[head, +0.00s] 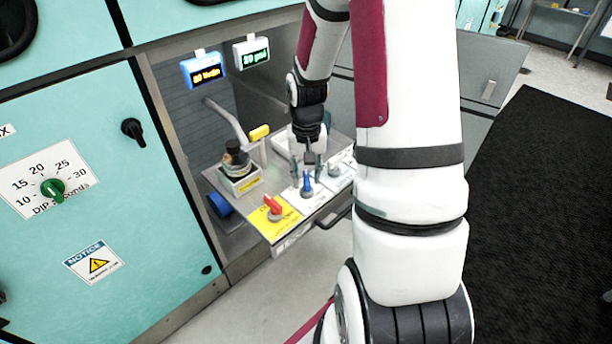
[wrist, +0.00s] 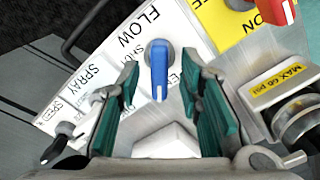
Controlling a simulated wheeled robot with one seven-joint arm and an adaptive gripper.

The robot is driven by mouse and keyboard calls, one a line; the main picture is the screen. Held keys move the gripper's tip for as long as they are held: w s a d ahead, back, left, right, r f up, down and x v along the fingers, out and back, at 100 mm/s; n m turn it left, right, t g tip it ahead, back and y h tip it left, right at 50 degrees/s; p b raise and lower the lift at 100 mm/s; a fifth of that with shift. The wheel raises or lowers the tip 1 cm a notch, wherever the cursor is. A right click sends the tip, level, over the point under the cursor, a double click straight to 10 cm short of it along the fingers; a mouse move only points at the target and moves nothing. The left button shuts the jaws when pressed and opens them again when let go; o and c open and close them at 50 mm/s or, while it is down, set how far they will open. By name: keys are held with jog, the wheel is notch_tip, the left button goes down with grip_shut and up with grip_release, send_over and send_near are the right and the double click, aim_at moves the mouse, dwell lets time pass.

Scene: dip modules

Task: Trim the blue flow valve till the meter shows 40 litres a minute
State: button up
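The blue flow valve (head: 306,184) stands on the small panel, on a white plate lettered FLOW. In the wrist view the blue flow valve (wrist: 159,72) lies between and just beyond my fingertips, its handle pointing down the picture. My gripper (head: 307,160) is above the panel behind the valve. In the wrist view my gripper (wrist: 160,90) is open, with its green finger pads apart and no visible contact with the handle. The blue-framed meter (head: 204,70) shows orange digits that look like 30-something or 80, too small to read surely.
A red-handled valve (head: 273,207) on a yellow plate is beside the blue one. A SPRAY plate (wrist: 92,78) lies on the other side. A green-digit meter (head: 252,54), a yellow-handled lever (head: 259,132) and a black-knobbed regulator (head: 237,160) stand behind.

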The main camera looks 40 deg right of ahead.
aim_at(307, 177)
jog(key=shift+f, duration=0.1)
grip_shut()
jog(key=shift+s+n+p, duration=0.1)
jog(key=shift+n+p, duration=0.65)
jog(key=shift+n, duration=0.05)
jog(key=shift+n+p, duration=0.55)
jog(key=shift+n, duration=0.35)
grip_release()
notch_tip(307, 177, up, 12)
